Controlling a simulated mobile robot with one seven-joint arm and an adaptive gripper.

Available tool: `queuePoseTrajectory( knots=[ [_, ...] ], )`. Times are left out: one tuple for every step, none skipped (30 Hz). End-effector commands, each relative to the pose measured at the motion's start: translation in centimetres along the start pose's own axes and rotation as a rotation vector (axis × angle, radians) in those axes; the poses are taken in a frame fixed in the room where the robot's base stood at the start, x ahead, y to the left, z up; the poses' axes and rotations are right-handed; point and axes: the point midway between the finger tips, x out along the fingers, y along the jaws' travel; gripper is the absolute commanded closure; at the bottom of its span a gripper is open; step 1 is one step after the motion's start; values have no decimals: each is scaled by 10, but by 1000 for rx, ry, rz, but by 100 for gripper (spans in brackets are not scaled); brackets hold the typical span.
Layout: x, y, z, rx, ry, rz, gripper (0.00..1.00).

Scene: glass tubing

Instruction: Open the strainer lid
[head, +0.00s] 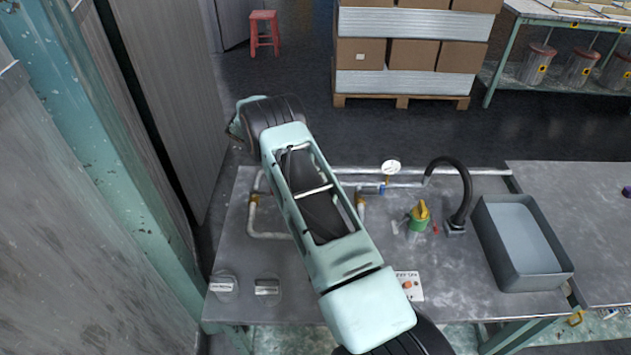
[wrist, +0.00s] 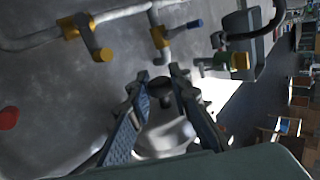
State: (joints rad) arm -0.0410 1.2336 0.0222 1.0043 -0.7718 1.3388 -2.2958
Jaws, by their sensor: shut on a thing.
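In the wrist view, my gripper (wrist: 162,84) reaches forward with its two fingers on either side of a small dark round piece (wrist: 160,90), which looks like a knob. My gripper is shut on it. A pale, whitish rounded body (wrist: 165,134) lies between the fingers nearer the camera; it may be part of the strainer or its lid, but blur and the fingers keep me from telling. I cannot tell whether the lid is raised. In the head view, my arm covers the middle of the bench and hides the gripper and what it holds.
A grey wall stands close on the left.

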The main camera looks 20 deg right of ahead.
Motion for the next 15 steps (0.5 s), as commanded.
queuePoseTrajectory(
  knots=[
    [4, 5, 3, 3, -8, 4, 100],
    [5, 6, 4, 3, -9, 4, 100],
    [6, 7, 6, 4, -10, 4, 100],
    [7, 8, 7, 5, -11, 4, 100],
    [7, 9, 8, 6, -12, 4, 100],
    [8, 10, 9, 6, -12, 4, 100],
    [9, 10, 10, 6, -12, 4, 100],
    [10, 11, 11, 6, -12, 4, 100],
    [11, 12, 12, 6, -13, 4, 100],
    [11, 12, 13, 6, -13, 4, 100],
    [12, 13, 14, 6, -13, 4, 100],
    [12, 13, 14, 6, -13, 4, 100],
    [13, 14, 15, 6, -13, 4, 100],
    [13, 14, 15, 6, -13, 4, 100],
    [13, 14, 16, 6, -13, 4, 100]
  ],
)
